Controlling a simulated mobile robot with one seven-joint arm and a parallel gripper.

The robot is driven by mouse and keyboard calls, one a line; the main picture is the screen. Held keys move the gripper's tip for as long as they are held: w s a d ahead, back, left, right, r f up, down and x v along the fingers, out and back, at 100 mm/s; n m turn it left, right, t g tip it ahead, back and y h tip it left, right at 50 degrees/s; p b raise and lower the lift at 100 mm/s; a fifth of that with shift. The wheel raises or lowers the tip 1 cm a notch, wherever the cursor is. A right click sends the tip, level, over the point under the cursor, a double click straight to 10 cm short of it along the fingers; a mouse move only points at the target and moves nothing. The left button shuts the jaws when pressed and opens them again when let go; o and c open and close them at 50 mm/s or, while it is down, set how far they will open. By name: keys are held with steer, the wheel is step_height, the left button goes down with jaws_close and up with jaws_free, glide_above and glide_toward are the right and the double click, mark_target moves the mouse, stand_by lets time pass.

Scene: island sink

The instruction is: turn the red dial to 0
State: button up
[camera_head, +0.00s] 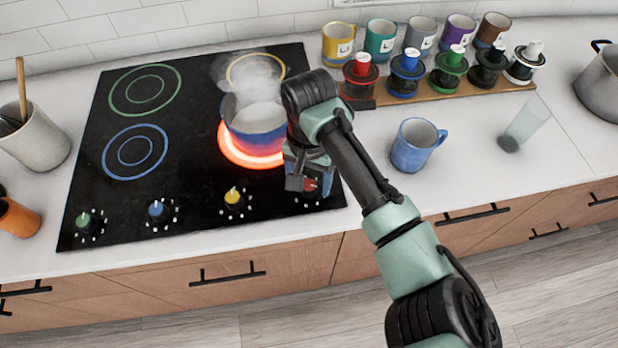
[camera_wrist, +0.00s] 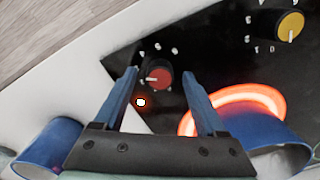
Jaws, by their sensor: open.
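The red dial (camera_wrist: 158,77) sits on the black cooktop near its front right corner. In the wrist view it lies between the open fingers of my gripper (camera_wrist: 160,85), with a gap to each finger, and its white pointer mark points left. A lit white marker (camera_wrist: 141,102) with an orange glow shows beside it. In the head view my gripper (camera_head: 308,186) is over the red dial (camera_head: 311,185), which is partly hidden by the arm. Whether the fingers are down around the dial or still above it, I cannot tell.
A steaming blue pot (camera_head: 255,125) stands on the glowing red burner (camera_head: 226,150), close to my gripper. The yellow dial (camera_head: 233,197), blue dial (camera_head: 157,209) and green dial (camera_head: 84,219) line the front. A blue mug (camera_head: 414,150) stands on the counter at right.

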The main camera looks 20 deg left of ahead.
steer(key=shift+f, duration=0.25)
jaws_close()
